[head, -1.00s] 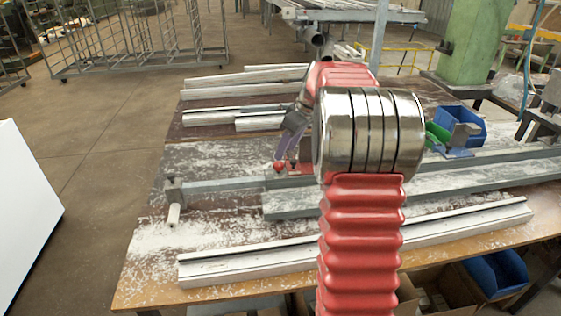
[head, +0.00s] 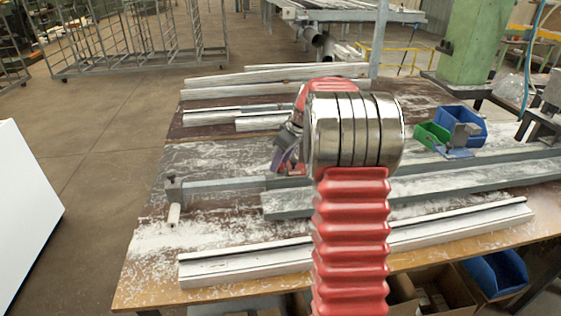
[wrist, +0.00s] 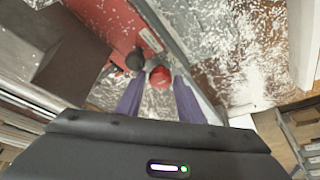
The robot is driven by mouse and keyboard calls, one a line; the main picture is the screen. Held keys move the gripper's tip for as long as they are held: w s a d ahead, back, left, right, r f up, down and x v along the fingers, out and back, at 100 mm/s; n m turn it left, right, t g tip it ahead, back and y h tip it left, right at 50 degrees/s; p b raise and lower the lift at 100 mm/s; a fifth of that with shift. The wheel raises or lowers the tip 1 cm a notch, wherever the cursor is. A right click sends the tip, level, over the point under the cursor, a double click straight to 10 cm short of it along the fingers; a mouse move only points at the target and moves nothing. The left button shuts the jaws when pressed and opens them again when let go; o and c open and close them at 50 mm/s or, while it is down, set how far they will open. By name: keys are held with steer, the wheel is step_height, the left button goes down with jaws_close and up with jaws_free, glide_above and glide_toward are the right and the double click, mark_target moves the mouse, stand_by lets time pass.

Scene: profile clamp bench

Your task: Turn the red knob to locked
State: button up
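The red knob (wrist: 160,76) shows in the wrist view as a small round red cap at the tips of my fingers. A dark ball-shaped part (wrist: 135,61) sits just left of it, next to a red block (wrist: 108,24) with a small pale label. My gripper (wrist: 159,82) has two purple fingers spread apart, one to each side of the knob. I see narrow gaps and cannot tell whether either finger touches it. In the head view my gripper (head: 284,160) is over the clamp bar, partly behind my arm, and the knob is hidden.
Long pale profiles (head: 240,265) lie in front, with more behind. Blue (head: 468,122) and green (head: 431,135) bins stand at right. The bench's left front is mostly clear.

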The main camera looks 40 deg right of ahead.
steer(key=c, duration=0.7)
steer(key=shift+m, duration=0.5)
steer(key=m+h, duration=0.1)
steer(key=m, duration=0.1)
steer(key=shift+a+m, duration=0.15)
steer(key=shift+m, duration=0.25)
steer(key=m+h, duration=0.1)
steer(key=m, duration=0.2)
steer(key=shift+a+h, duration=0.1)
steer(key=shift+h, duration=0.3)
steer(key=m+h, duration=0.1)
steer(key=m, duration=0.2)
steer(key=m+g, duration=0.1)
steer(key=m, duration=0.2)
steer(key=shift+w+a+h, duration=0.15)
steer(key=shift+h, duration=0.25)
steer(key=shift+w+a+m+g+h, duration=0.1)
steer(key=shift+m+g+h, duration=0.25)
steer(key=shift+m, duration=0.9)
steer(key=shift+w+m+g+h, duration=0.15)
steer(key=shift+m+g, duration=0.3)
steer(key=shift+m, duration=0.8)
steer(key=shift+s, duration=0.15)
